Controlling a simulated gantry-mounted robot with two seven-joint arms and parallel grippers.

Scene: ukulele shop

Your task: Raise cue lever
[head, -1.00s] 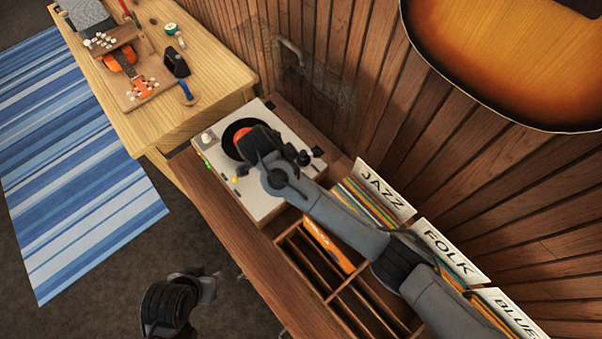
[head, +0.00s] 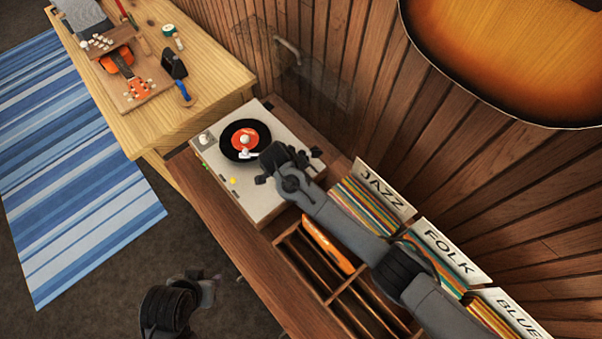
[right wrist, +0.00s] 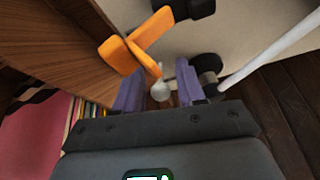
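The turntable (head: 215,165) stands on the wooden cabinet, with a black record (head: 231,131) and orange label on its platter. My right gripper (head: 276,160) is over its front right part and hides the tonearm base and lever area. In the right wrist view, the purple fingers (right wrist: 160,88) are apart, with a small grey ball knob (right wrist: 160,91) seen between them. The knob appears joined to an orange cross-shaped part (right wrist: 133,48), possibly the cue lever; contact is unclear. The pale tonearm tube (right wrist: 270,50) lies to the right. My left gripper (head: 211,286) hangs low, away from the turntable.
Record bins with JAZZ (head: 383,190) and FOLK (head: 450,250) dividers lie to the right, under my right arm. An orange sleeve (head: 328,243) stands in the bin. A workbench (head: 200,90) is at the upper left. A wood-panelled wall rises behind.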

